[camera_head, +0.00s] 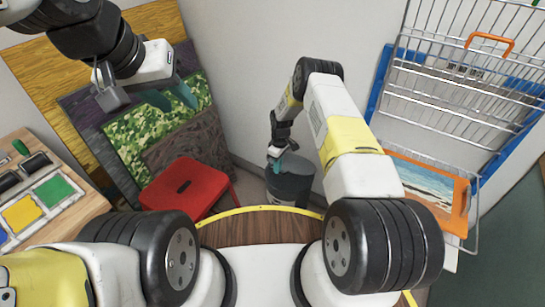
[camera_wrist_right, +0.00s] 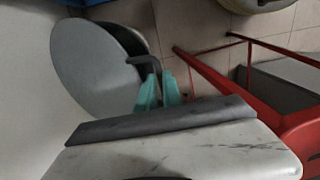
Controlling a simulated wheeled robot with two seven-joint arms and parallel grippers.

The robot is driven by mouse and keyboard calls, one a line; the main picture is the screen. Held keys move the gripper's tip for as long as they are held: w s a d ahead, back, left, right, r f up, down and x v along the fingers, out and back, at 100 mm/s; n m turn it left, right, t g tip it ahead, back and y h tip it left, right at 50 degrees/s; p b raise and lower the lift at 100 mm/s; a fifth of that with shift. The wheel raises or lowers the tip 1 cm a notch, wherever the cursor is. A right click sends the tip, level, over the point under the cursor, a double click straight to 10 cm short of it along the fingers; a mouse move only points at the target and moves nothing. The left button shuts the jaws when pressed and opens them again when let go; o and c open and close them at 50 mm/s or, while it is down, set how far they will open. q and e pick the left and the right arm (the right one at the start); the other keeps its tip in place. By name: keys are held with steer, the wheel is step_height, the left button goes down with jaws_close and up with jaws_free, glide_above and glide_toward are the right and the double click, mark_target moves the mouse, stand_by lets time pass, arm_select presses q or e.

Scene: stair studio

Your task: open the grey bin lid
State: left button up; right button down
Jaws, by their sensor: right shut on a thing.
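The grey bin (camera_head: 289,186) stands on the floor against the wall, just beyond the round wooden top in front of me. Its round grey lid (camera_wrist_right: 92,72) fills the left of the right wrist view, with a dark handle (camera_wrist_right: 142,62) at its edge. My right gripper (camera_head: 284,149) is at the bin's top; its teal fingers (camera_wrist_right: 158,91) are shut on the handle. A dark rim shows beside the lid, but I cannot tell how far the lid is raised. My left gripper (camera_head: 172,98) is at upper left, fingers apart and empty, far from the bin.
A red stool (camera_head: 187,187) stands close to the left of the bin. Boards and a camouflage panel (camera_head: 150,130) lean on the wall behind it. A wire cart (camera_head: 455,100) with an orange-framed picture (camera_head: 428,181) is at the right. A panel with coloured squares (camera_head: 40,205) is at left.

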steer(key=w+d+r, duration=0.2)
steer(key=r, duration=0.1)
steer(key=shift+w, duration=0.35)
steer(key=shift+w+d+r, duration=0.25)
steer(key=shift+d+r, duration=0.1)
steer(key=c, duration=1.6)
jaws_free()
steer(key=shift+f, duration=0.1)
steer(key=shift+o, duration=0.5)
steer(key=shift+s+a, duration=0.1)
steer(key=shift+a, duration=0.1)
step_height(320, 180, up, 8)
steer(key=shift+d, duration=0.2)
steer(key=shift+f, duration=0.15)
